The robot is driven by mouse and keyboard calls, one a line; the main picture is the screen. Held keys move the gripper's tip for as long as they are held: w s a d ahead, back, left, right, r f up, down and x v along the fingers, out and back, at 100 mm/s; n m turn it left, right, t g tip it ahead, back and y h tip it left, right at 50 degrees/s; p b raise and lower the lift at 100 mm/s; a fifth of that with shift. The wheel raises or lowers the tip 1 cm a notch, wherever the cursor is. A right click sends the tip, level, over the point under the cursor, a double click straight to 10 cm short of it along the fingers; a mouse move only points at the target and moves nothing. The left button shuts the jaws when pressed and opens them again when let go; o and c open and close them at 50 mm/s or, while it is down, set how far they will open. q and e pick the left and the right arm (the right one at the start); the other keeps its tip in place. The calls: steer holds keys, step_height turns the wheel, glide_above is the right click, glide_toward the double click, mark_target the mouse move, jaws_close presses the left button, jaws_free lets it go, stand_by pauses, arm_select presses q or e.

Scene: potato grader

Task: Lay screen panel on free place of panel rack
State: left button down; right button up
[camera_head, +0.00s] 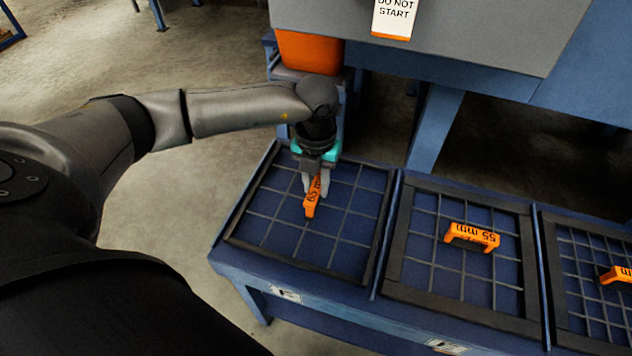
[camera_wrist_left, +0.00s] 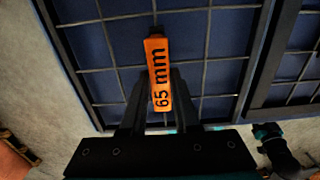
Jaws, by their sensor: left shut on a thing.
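The screen panel (camera_head: 270,237), a dark frame with a wide wire grid and an orange handle marked 65 mm, lies flat over the left place of the blue panel rack (camera_head: 345,297). Its frame looks nearly in line with that place; I cannot tell whether it rests fully on the rack. My left gripper (camera_head: 314,193) is shut on the orange handle (camera_wrist_left: 157,75), pointing down from above. The panel's grid (camera_wrist_left: 100,55) fills much of the left wrist view. A black and teal part, probably of my right gripper (camera_wrist_left: 268,131), shows there; its fingers are not visible.
A panel with a 55 mm handle (camera_head: 470,236) lies in the middle place, close beside mine. A finer-meshed panel (camera_head: 597,318) lies at the right, cut off. An orange container (camera_head: 309,52) and the machine's grey housing (camera_head: 430,32) stand behind the rack.

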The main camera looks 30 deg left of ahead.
arm_select(q)
steer(key=shift+f+b, duration=0.4)
steer(key=shift+f, duration=0.15)
arm_select(e)
steer(key=shift+f, duration=0.4)
arm_select(q)
steer(key=c, duration=0.6)
jaws_free()
steer(key=shift+o, duration=0.2)
steer(key=shift+r, duration=0.4)
step_height(320, 180, up, 9)
steer(key=p, duration=0.3)
steer(key=shift+r+p, duration=0.1)
steer(key=shift+p, duration=0.3)
steer(key=shift+r+p, duration=0.3)
steer(key=shift+r, duration=0.75)
arm_select(e)
steer(key=s+d+f, duration=0.3)
steer(key=s+f, duration=0.1)
steer(key=shift+s+d+f, duration=0.2)
steer(key=shift+d+f, duration=0.1)
